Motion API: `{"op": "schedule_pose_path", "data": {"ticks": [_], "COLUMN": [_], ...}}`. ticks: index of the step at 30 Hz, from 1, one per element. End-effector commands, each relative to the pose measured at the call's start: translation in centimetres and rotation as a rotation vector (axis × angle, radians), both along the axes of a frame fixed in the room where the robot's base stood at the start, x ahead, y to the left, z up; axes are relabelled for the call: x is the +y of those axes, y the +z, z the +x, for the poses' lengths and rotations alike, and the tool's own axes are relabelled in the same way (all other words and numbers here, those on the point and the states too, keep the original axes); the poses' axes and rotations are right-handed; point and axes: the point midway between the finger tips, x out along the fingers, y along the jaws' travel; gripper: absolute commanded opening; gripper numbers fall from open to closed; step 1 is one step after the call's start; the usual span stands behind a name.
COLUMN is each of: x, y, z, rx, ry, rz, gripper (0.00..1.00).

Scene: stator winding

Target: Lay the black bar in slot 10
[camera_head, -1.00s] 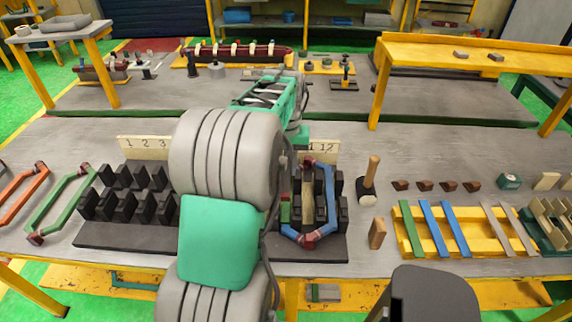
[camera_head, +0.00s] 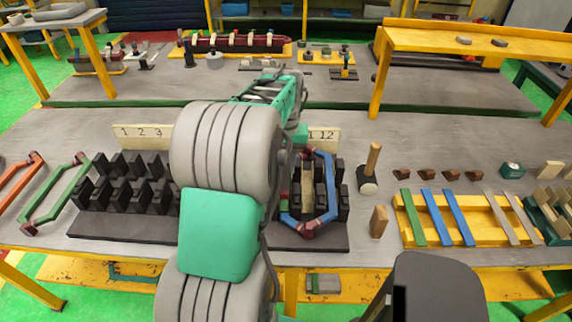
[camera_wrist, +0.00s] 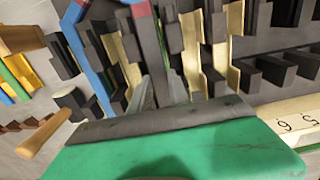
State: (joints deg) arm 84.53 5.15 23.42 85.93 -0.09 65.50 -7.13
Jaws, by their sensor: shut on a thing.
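My gripper (camera_wrist: 162,90) shows in the wrist view, with its fingers shut on a long dark bar, the black bar (camera_wrist: 152,50). The bar points away from the palm, over the black toothed stator block, close to the cream-lined slots (camera_wrist: 190,50). I cannot tell whether it touches a slot. The blue coil (camera_wrist: 89,55) lies on the block to the left of the bar, with a maroon end near the bar's far end. In the head view the blue coil (camera_head: 331,187) sits at the block's right end. My arm hides the gripper, the bar and the block's middle there.
The stator block's base (camera_head: 110,226) lies on the grey bench, with a numbered board (camera_head: 142,134) behind it. A mallet (camera_head: 370,172) and a wooden block (camera_head: 379,221) stand right of it. A yellow rack (camera_head: 462,231) holds coloured strips. Green and orange coils lie left.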

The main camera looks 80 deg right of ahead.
Motion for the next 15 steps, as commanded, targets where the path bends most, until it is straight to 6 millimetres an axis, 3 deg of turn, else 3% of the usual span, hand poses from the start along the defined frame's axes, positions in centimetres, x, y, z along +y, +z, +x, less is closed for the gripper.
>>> {"op": "schedule_pose_path", "data": {"ticks": [15], "x": [0.0], "y": [-1.0], "z": [0.0], "rx": [0.0], "ry": [0.0], "rz": [-0.001], "gripper": [0.0]}}
